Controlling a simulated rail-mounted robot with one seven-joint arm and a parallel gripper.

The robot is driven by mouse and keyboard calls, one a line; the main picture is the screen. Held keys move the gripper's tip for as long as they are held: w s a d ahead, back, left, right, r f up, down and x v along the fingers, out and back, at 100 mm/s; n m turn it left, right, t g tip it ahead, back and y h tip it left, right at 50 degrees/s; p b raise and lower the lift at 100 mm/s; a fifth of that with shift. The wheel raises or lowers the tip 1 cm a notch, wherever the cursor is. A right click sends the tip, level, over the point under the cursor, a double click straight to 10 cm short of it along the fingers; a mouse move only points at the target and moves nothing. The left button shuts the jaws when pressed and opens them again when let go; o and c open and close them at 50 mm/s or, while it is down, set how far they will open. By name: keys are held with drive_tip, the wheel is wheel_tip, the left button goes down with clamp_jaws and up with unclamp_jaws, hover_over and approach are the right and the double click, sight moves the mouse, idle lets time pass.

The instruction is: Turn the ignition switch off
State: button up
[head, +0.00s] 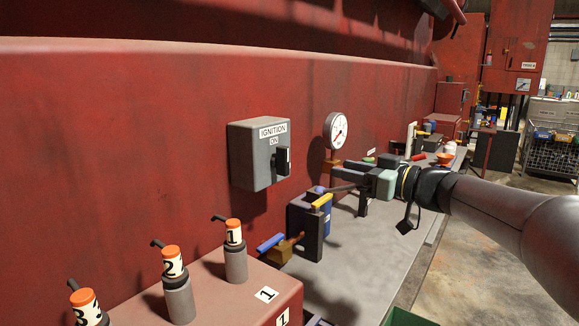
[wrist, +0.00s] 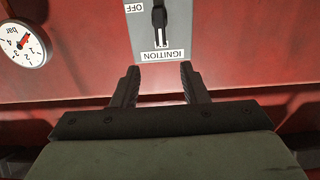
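The ignition switch is a grey box (head: 256,155) on the red engine wall, with an IGNITION label and ON beneath it. Its black handle (head: 283,160) sticks out from the front and looks upright. In the wrist view, which is upside down, the handle (wrist: 159,16) is at the top, in line with the IGNITION label (wrist: 162,55); an OFF label (wrist: 135,7) is off to one side. My gripper (head: 337,176) is to the right of the box, apart from it. In the wrist view my gripper (wrist: 159,70) is open and empty, fingertips short of the box.
Below are a blue-handled valve (head: 270,243), a yellow-topped dark post (head: 316,228) and several numbered orange-capped plugs (head: 235,250). Open air lies directly before the switch.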

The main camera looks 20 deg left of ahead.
sight(288, 157)
drive_tip(key=p+x, duration=0.4)
drive_tip(key=x, duration=1.2)
drive_tip(key=shift+w+a, duration=0.1)
drive_tip(key=shift+a, duration=0.2)
drive_tip(key=shift+c, duration=0.3)
clamp_jaws()
